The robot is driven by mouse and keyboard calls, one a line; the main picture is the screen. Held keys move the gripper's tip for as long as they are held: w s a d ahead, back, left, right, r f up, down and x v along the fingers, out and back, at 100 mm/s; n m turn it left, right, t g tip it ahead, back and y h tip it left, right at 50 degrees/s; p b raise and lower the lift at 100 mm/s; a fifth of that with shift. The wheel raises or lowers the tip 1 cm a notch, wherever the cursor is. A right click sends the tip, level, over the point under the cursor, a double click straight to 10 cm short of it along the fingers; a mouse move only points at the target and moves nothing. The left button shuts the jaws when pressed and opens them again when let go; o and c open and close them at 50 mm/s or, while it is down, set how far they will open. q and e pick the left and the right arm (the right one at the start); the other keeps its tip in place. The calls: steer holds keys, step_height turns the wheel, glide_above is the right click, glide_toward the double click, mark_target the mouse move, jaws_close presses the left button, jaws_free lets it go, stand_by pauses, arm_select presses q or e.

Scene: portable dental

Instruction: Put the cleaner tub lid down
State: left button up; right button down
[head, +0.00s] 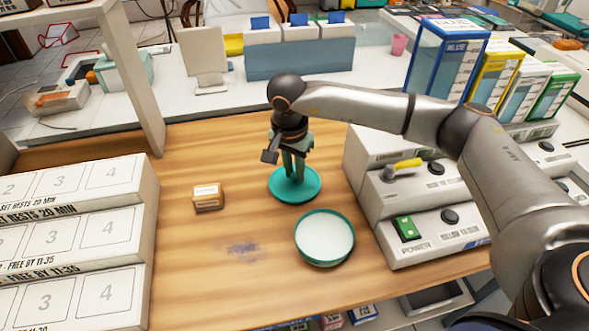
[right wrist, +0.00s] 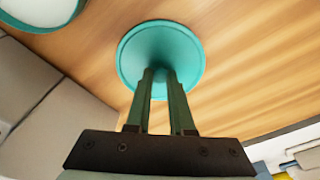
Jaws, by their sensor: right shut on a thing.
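The teal cleaner tub lid (head: 283,190) is at the wooden table's middle, beneath my right gripper (head: 294,174). It also shows in the right wrist view (right wrist: 185,50), flat and round, with the finger ends at its centre. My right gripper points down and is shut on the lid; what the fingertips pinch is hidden. Whether the lid touches the table is hard to tell. The open cleaner tub (head: 325,237), with a teal rim and white inside, stands just in front and to the right of the lid. My left gripper is not in view.
A small tan box (head: 208,197) stands left of the lid. A grey machine (head: 432,228) with a green power switch and yellow-handled lever is at the right. White numbered racks (head: 75,247) fill the left side. Bare table (head: 205,265) lies at the front left.

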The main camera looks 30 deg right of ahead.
mark_target(291, 186)
steer(key=shift+f, duration=0.1)
steer(key=shift+f, duration=0.15)
steer(key=c, duration=0.8)
jaws_free()
steer(key=shift+r, duration=0.5)
steer(key=r, duration=0.3)
steer(key=a+r, duration=0.1)
steer(key=r, duration=0.7)
steer(key=shift+s+a+r, duration=0.15)
steer(key=shift+s+r, duration=0.1)
steer(key=shift+s, duration=0.1)
steer(key=shift+p, duration=0.3)
